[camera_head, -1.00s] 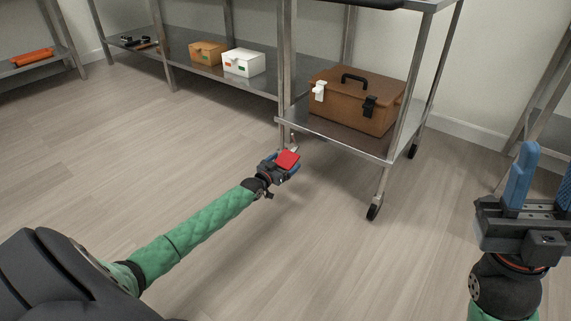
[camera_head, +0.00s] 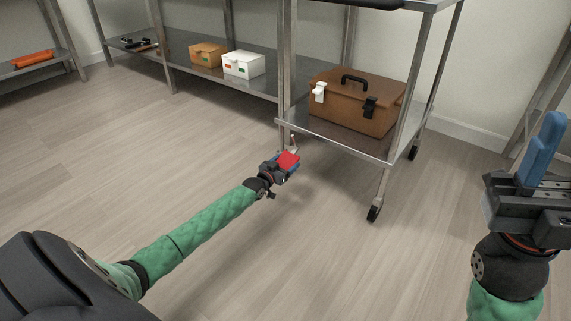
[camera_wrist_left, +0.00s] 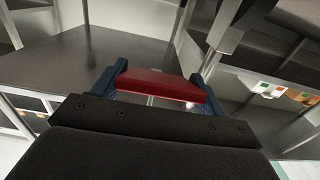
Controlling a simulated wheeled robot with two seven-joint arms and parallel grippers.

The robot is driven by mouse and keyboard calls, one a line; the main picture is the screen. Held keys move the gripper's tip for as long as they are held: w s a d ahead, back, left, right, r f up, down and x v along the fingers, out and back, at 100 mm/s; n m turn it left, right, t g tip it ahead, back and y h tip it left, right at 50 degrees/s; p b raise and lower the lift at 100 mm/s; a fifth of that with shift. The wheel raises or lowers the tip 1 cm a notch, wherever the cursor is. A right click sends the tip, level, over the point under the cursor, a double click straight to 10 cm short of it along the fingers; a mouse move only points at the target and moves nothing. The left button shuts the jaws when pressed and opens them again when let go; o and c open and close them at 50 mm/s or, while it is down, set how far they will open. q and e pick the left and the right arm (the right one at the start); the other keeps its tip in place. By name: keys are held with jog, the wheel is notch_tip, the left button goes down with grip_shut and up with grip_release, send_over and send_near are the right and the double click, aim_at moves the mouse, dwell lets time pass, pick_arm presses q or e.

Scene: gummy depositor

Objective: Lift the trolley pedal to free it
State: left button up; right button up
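The red trolley pedal (camera_head: 288,159) is low at the near left corner of the steel trolley (camera_head: 362,147), by its left leg. My left gripper (camera_head: 284,165) is at the pedal, its blue fingers close against the pedal's two sides. In the left wrist view the red pedal (camera_wrist_left: 160,86) fills the gap between the fingers of my left gripper (camera_wrist_left: 160,80), so it looks shut on the pedal. My right gripper (camera_head: 541,155) is raised at the right edge, away from the trolley. Its spread is unclear.
A brown case (camera_head: 357,101) with a black handle sits on the trolley's lower shelf. A black caster (camera_head: 374,213) stands at its near right leg. A bench shelf behind holds a white box (camera_head: 244,63) and an orange-brown box (camera_head: 208,53). The floor in front is clear.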

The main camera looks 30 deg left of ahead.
pick_arm(q)
jog(key=shift+c, duration=1.1)
jog(key=shift+r, duration=0.1)
